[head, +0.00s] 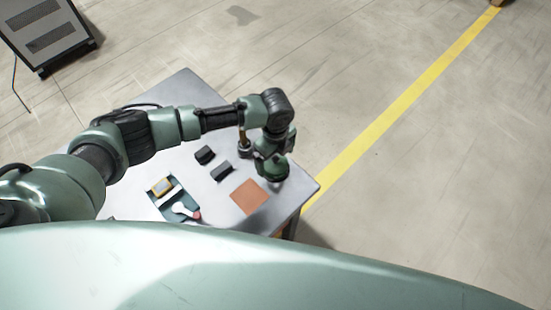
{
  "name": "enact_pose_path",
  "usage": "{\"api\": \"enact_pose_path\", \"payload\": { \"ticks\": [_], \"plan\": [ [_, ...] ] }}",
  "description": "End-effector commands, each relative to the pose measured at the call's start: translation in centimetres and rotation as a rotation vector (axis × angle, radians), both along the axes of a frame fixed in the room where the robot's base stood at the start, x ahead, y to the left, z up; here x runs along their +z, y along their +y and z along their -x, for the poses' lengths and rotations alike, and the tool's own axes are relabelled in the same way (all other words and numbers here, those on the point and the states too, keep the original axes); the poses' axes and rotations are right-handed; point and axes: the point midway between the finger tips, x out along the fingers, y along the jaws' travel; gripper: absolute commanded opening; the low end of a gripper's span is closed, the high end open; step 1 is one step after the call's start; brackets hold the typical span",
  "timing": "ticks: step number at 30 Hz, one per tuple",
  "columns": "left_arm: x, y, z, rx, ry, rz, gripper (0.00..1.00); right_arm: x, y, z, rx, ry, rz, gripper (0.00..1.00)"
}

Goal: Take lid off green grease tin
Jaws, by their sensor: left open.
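My left gripper (277,175) points down over the right part of the metal table, just above the orange-brown square mat. It is open, by what shows, but its fingers are small and dark here. Green and dark parts of my wrist cover the spot under it. I cannot tell a green grease tin or its lid apart from my own green wrist in this view. My right gripper is not in view.
The grey table (180,90) also holds an orange-brown mat (249,197), two dark blocks (205,155) (222,171), a small metal pot with a brown handle (245,149) close left of my wrist, and a tray (163,204) of small items.

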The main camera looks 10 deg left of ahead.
Motion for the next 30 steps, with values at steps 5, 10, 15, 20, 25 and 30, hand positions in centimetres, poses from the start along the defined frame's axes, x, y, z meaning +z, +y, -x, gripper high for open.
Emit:
{"api": "enact_pose_path", "payload": {
  "ticks": [5, 10, 15, 20, 25, 30],
  "plan": [
    [-0.6, 0.0, 0.1, -0.002, 0.000, 0.000, 0.96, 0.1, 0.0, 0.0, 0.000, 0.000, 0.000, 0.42],
    [-0.6, 0.0, 0.0, -0.001, 0.000, 0.000, 0.82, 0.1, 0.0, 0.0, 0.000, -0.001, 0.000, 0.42],
    [-0.5, 0.0, 0.0, -0.001, -0.001, 0.001, 0.35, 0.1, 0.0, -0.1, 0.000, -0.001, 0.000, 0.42],
    [-0.5, 0.0, 0.0, 0.000, -0.001, 0.001, 0.31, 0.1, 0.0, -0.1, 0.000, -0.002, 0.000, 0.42],
    [-0.3, 0.0, 0.0, 0.000, -0.001, 0.001, 0.31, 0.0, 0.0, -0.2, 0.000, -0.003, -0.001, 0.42],
    [1.2, 0.0, -0.1, 0.000, -0.003, 0.002, 0.31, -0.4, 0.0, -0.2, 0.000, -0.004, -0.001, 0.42]
  ]
}}
